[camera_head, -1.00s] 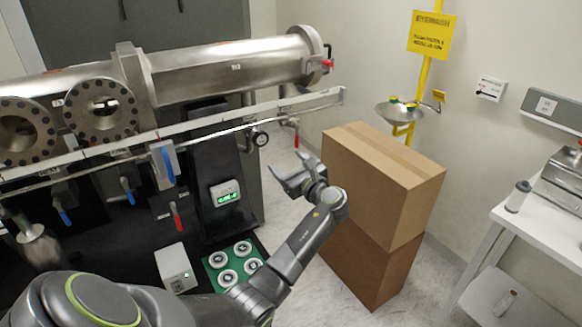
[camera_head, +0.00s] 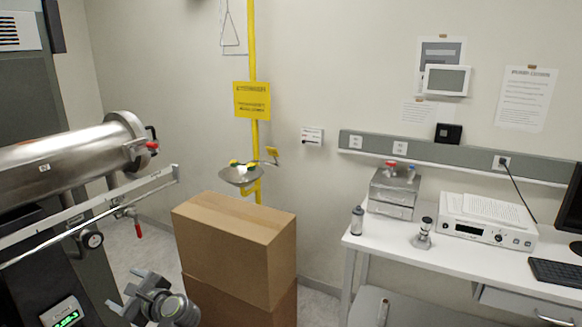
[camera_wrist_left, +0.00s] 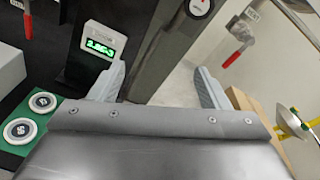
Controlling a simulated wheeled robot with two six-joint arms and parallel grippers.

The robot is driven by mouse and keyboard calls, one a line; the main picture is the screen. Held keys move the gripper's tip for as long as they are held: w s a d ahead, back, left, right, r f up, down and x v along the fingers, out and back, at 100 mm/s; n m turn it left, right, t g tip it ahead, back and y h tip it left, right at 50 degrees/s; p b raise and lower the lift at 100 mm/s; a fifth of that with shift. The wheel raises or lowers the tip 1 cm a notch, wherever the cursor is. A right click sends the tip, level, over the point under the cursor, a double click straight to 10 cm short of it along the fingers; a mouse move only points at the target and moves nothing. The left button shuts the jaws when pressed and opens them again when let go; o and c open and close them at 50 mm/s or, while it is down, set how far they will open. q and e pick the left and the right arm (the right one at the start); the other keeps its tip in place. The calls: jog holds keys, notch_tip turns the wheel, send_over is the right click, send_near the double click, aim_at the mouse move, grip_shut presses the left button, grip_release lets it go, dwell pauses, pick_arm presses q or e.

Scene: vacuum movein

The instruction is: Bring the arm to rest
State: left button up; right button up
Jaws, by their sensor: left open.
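My left gripper (camera_head: 136,292) shows at the bottom of the head view, left of the stacked cardboard boxes and in front of the vacuum apparatus. Its two grey fingers also show in the left wrist view (camera_wrist_left: 160,88), spread well apart with nothing between them. Most of my left arm is below the head view's edge. My right gripper is in neither view.
Stacked cardboard boxes (camera_head: 236,250) stand close to the right of my gripper. The steel chamber (camera_head: 70,160) and its rail (camera_head: 95,205) are at the left. A green display (camera_wrist_left: 99,45) is near. A white bench (camera_head: 450,252) with instruments is at the right.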

pick_arm(q)
jog(key=s+d+f+n+g+h, duration=0.1)
jog(key=s+f+n+h, duration=0.2)
jog(key=s+f+n, duration=0.5)
jog(key=s+d+f+n+g+h, duration=0.15)
jog(key=s+f+h, duration=0.35)
jog(key=s, duration=0.7)
jog(key=s+d+n+h, duration=0.2)
jog(key=s+d+n, duration=0.3)
jog(key=s, duration=0.4)
jog(key=s+d+n+h, duration=0.3)
jog(key=s+d+n, duration=0.1)
jog(key=s, duration=0.5)
notch_tip(320, 180, down, 35)
jog(key=a+g+b, duration=0.1)
jog(key=g+b, duration=0.1)
jog(key=b, duration=0.6)
jog(key=s+f+b, duration=0.3)
jog(key=s+f, duration=0.4)
jog(key=f, duration=0.3)
jog(key=s+d+f+g+b, duration=0.1)
jog(key=s+f+b, duration=0.2)
jog(key=s+f, duration=0.5)
notch_tip(320, 180, down, 3)
jog(key=shift+r+h, duration=0.1)
jog(key=shift+h, duration=0.2)
